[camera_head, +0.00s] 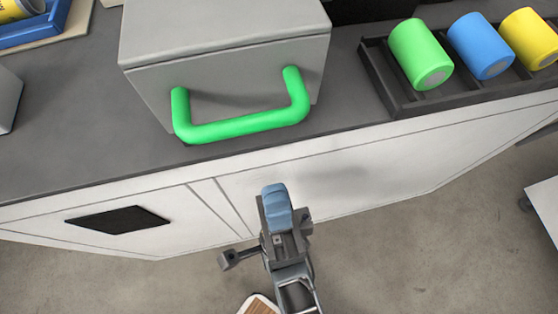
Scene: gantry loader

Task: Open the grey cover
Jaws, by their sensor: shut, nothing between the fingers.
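The grey cover (225,30) is a box-like lid on the dark counter top, at the top middle of the head view. A thick green handle (245,127) sticks out from its front face. The cover looks closed, and what is under it is hidden. My gripper (277,203), with blue fingertips, is in front of the counter, below the handle in the picture. It is apart from the handle, shut and empty.
A dark rack (400,98) at the right holds a green, a blue and a yellow cylinder. A blue tray (38,30) with a yellow item is at the top left. A grey block edge (8,100) shows at the left. The counter before the cover is clear.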

